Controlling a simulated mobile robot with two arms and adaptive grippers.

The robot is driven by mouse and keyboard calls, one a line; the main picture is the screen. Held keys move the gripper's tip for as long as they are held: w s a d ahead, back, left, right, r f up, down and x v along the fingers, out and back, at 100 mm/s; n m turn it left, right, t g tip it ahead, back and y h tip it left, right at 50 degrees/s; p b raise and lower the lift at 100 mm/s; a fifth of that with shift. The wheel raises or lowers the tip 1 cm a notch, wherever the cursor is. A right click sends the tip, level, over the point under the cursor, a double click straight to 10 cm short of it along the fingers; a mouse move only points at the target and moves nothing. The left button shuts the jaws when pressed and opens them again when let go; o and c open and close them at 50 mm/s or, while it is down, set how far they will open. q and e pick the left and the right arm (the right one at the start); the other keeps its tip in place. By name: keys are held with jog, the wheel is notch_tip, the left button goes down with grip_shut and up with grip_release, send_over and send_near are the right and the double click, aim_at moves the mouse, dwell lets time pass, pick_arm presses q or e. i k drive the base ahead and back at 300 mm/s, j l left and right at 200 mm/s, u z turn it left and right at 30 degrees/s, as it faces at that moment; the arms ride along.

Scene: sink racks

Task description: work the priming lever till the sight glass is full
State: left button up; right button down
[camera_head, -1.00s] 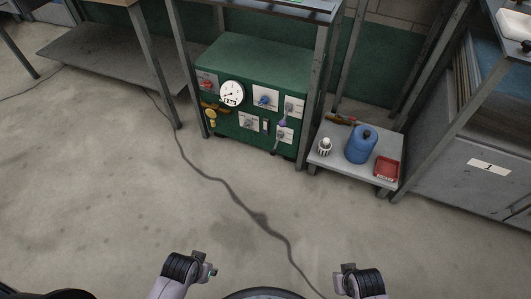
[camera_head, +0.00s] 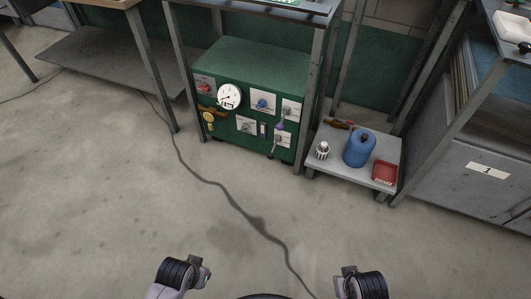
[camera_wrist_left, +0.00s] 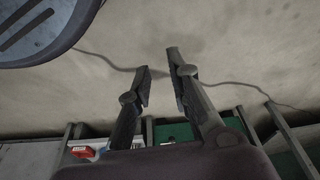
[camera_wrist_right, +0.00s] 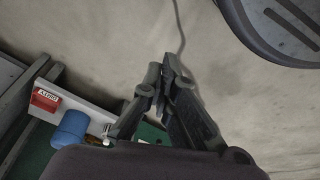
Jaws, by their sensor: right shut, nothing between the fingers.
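The green cabinet (camera_head: 250,62) stands under a bench frame in the head view. Its front carries a white dial gauge (camera_head: 228,96), a red knob (camera_head: 206,88), a blue knob (camera_head: 263,104), a yellow fitting (camera_head: 208,118) and a purple-tipped handle (camera_head: 280,127). A narrow upright slot (camera_head: 263,129) sits low on the front; I cannot tell whether it is the sight glass, or its level. Which handle is the priming lever is unclear. My left gripper (camera_wrist_left: 159,60) is open and empty. My right gripper (camera_wrist_right: 161,70) is shut and empty. Both are over the floor, well short of the cabinet.
A low grey stand (camera_head: 340,174) right of the cabinet holds a blue jug (camera_head: 359,150), a red tray (camera_head: 384,173) and a small white-and-dark item (camera_head: 322,151). A cable (camera_head: 220,188) crosses the floor. Bench legs flank the cabinet. The floor before it is otherwise clear.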

aim_at(270, 156)
jog(key=i+l+u, duration=0.25)
jog(key=i+l, duration=0.25)
jog(key=l, duration=0.15)
jog(key=i+l+u, duration=0.25)
jog(key=i+l, duration=0.2)
jog(key=l, duration=0.3)
jog(key=i+l+u, duration=0.15)
jog(key=l, duration=0.25)
jog(key=i, duration=0.1)
